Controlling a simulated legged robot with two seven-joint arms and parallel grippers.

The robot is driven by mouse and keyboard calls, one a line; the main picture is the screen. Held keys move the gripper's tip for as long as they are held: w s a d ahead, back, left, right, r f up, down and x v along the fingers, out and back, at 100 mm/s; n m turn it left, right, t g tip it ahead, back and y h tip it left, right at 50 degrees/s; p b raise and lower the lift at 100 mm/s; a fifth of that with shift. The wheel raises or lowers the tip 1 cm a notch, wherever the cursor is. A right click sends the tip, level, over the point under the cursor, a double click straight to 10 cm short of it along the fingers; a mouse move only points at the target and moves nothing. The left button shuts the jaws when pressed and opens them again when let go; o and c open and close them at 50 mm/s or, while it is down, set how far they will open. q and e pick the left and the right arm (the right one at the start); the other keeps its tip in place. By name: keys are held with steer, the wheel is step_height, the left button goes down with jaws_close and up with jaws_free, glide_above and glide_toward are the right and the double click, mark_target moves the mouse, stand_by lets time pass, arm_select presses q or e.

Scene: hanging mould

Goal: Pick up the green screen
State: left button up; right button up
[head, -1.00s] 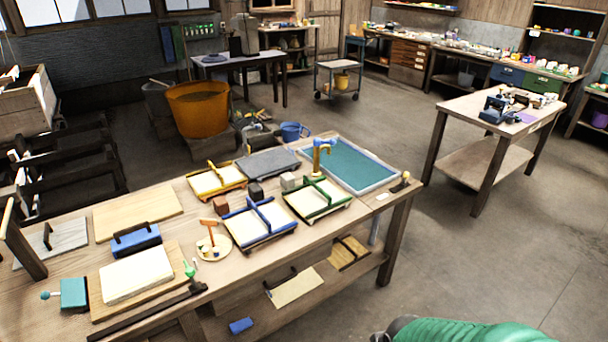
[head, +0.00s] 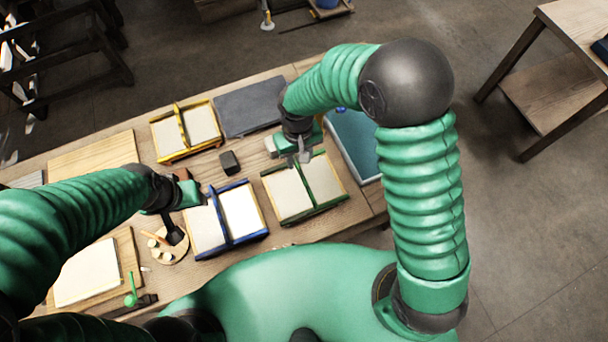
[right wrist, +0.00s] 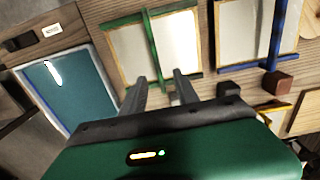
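The green screen (head: 288,196) lies on the table, a pale two-panel frame with a green rim and a green middle bar. In the right wrist view the green screen (right wrist: 127,47) is just beyond my fingers. My right gripper (head: 301,160) is over its far edge, with its two fingers (right wrist: 158,76) apart and nothing between them. I cannot tell whether the fingers touch the screen. My left gripper (head: 180,215) is left of the blue screen (head: 238,211), near the round board (head: 168,248); its finger gap is unclear.
The yellow screen (head: 201,124) and a grey slab (head: 250,106) lie behind. A teal-bottomed tray (right wrist: 68,82) is on the green screen's other side. A small dark block (head: 229,162) stands between the screens. A side table (head: 548,75) is at right.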

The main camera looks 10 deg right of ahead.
glide_above(303, 177)
step_height(303, 177, down, 6)
steer(key=r, duration=0.1)
step_height(303, 177, down, 7)
steer(key=shift+d+r+p, duration=0.1)
steer(key=shift+r+p, duration=0.05)
steer(key=shift+p, duration=0.95)
arm_select(q)
steer(key=r, duration=0.1)
steer(key=s+r, duration=0.1)
steer(key=shift+s+a+r, duration=0.1)
steer(key=shift+s+r, duration=0.1)
steer(key=shift+r, duration=0.15)
arm_select(e)
steer(key=shift+c, duration=0.2)
arm_select(q)
steer(key=shift+w+a+f, duration=0.1)
steer(key=shift+a, duration=0.15)
arm_select(e)
jaws_close()
